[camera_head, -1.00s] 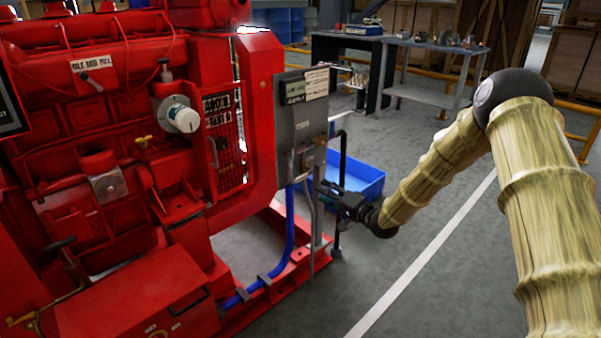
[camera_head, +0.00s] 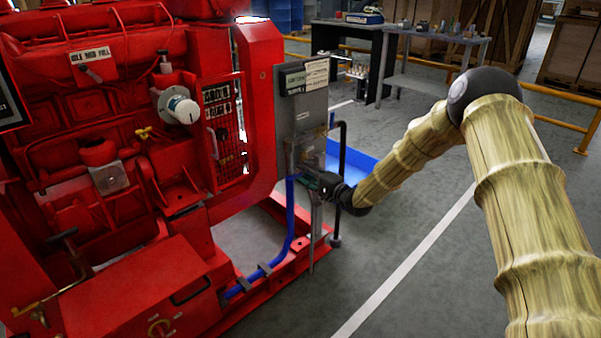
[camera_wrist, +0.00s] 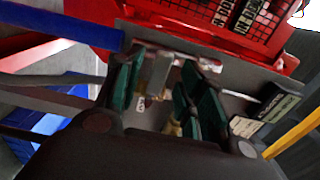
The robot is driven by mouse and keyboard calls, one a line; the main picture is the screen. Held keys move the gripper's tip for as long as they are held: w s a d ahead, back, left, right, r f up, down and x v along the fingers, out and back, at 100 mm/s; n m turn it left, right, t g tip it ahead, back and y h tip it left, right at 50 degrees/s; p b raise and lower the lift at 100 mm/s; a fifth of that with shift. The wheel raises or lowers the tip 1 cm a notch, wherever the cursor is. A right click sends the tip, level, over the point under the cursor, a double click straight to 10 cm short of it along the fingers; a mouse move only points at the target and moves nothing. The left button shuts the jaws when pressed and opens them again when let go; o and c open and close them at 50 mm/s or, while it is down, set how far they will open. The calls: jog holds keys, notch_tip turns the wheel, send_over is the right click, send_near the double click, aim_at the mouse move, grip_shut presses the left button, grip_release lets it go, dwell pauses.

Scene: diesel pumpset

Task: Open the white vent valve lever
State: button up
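My gripper (camera_head: 320,184) is at the lower part of the grey panel (camera_head: 302,118) on the right end of the red engine. In the wrist view my gripper (camera_wrist: 163,88) has its dark green finger pads apart, with a clear gap between them. A pale, whitish-grey upright piece (camera_wrist: 157,75) shows in that gap, along with a small tag and a brass-coloured fitting (camera_wrist: 172,128). I cannot tell whether the pale piece is the white vent valve lever, or whether a finger touches it. In the head view the gripper hides this spot.
A blue pipe (camera_head: 291,215) runs down beside the panel to the red base frame (camera_head: 290,255). A dark upright pipe (camera_head: 342,140) stands just right of the panel. A blue bin (camera_head: 352,160) is behind my wrist. Open floor lies to the right.

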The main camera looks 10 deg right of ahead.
aim_at(300, 172)
jog(key=shift+x, duration=1.5)
grip_shut()
